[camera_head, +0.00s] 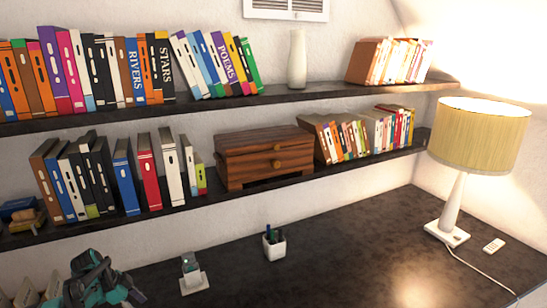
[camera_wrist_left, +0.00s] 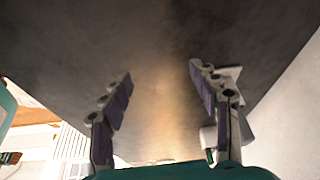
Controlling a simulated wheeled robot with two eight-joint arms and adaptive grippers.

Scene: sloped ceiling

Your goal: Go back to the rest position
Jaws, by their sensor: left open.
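My left gripper (camera_head: 100,281), teal and black, shows at the bottom left of the head view, in front of the desk. In the left wrist view its two fingers (camera_wrist_left: 161,92) stand wide apart with nothing between them. A dark surface fills the space beyond the fingers. I cannot tell from this view how far it is from the fingertips. My right gripper is in neither view.
The dark desk (camera_head: 345,252) bears a pen cup (camera_head: 274,245), a small glass item on a white base (camera_head: 193,277), and a lit lamp (camera_head: 452,205). Two shelves of books hang above, with a wooden box (camera_head: 262,158) on the lower one. The desk's middle is clear.

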